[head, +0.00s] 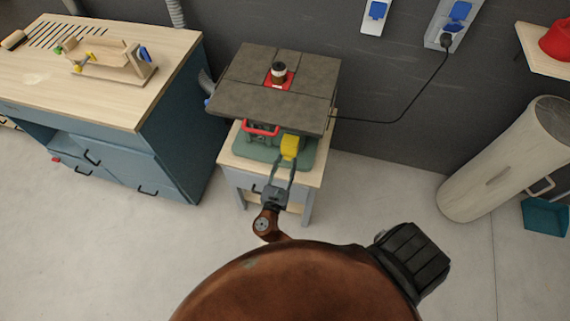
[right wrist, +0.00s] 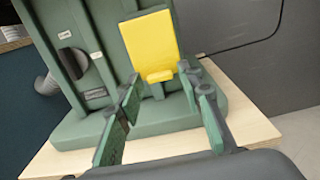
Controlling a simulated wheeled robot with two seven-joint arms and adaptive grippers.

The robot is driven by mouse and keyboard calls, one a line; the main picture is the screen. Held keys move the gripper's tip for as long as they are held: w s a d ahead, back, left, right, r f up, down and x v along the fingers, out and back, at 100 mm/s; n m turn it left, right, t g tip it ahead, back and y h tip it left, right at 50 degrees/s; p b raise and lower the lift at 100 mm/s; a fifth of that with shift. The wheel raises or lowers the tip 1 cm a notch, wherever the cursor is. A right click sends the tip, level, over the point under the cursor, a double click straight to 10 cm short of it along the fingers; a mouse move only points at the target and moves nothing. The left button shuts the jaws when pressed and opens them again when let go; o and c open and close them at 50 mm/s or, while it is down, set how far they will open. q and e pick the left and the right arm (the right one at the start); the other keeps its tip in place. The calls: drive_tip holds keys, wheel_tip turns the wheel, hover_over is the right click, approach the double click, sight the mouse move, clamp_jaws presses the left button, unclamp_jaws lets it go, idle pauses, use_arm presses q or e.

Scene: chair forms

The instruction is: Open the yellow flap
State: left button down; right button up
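The yellow flap (head: 290,147) is on the front of the green machine base (head: 303,161), under the dark machine table. In the right wrist view the yellow flap (right wrist: 152,42) appears as a flat plate with a small lip at its lower edge, and it looks closed. My right gripper (head: 281,165) reaches up to the flap. In the wrist view my right gripper (right wrist: 160,88) has its two fingers spread apart, one on each side below the flap's lip, with nothing held between them. Whether a fingertip touches the flap I cannot tell. My left gripper is not in view.
The machine's dark table top (head: 240,95) overhangs the flap. A red handle (head: 262,130) is left of the flap. A blue workbench (head: 165,150) stands at left, a large pale cylinder (head: 505,165) at right. A black cable (head: 405,112) runs to the wall.

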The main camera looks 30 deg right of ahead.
clamp_jaws()
idle(0.3)
drive_tip(key=shift+a, duration=0.15)
